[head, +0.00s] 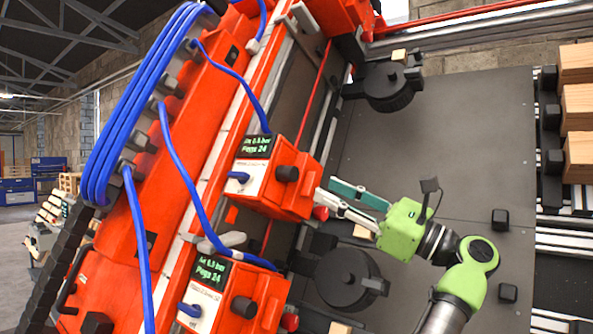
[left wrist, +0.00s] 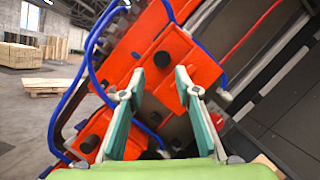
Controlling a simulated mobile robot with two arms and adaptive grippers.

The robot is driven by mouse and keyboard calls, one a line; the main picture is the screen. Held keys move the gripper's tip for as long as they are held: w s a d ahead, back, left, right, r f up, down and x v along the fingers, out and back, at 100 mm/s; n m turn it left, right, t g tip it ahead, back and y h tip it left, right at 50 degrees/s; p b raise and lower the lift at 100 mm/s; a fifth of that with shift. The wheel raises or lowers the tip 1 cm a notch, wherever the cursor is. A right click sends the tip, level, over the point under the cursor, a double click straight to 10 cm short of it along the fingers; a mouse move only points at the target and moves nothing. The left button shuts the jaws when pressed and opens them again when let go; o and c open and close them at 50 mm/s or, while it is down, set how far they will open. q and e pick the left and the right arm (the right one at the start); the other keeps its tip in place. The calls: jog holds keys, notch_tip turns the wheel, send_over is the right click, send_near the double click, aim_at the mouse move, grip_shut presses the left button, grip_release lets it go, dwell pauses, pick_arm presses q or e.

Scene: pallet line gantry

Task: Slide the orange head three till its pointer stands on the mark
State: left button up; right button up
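Orange heads sit along the tilted orange beam. One head (head: 290,185) with a green-lettered screen and a black knob is in the middle of the head view. A lower head (head: 262,292) is at the bottom, and part of another (head: 335,14) is at the top. I cannot tell which is three. My left gripper (head: 326,190) points at the middle head's right side. In the left wrist view, its fingers (left wrist: 160,80) are apart with nothing clearly gripped, and an orange head (left wrist: 187,58) is just beyond the tips. No pointer or mark can be made out.
Blue hoses (head: 132,100) loop along the beam and down to the heads. Black round units (head: 388,88) and (head: 347,278) stand on the dark plate (head: 440,130). Wooden blocks (head: 577,108) are stacked at the right edge. The plate right of the beam is mostly free.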

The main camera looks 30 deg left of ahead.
aim_at(295, 174)
pick_arm(q)
jog(key=p+x, duration=0.1)
jog(key=x, duration=0.3)
jog(key=p+x, duration=0.1)
jog(key=x, duration=0.4)
jog(key=shift+w+a+r, duration=0.1)
jog(key=shift+w+a, duration=0.1)
jog(key=shift+a, duration=0.1)
jog(key=shift+a+r+p, duration=0.1)
jog(key=shift+a+p, duration=0.25)
pick_arm(e)
jog(key=r, duration=0.1)
jog(key=w+r, duration=0.1)
jog(key=r, duration=0.1)
jog(key=shift+w+a+r, duration=0.1)
jog(key=shift+w, duration=0.2)
jog(key=shift+s, duration=0.1)
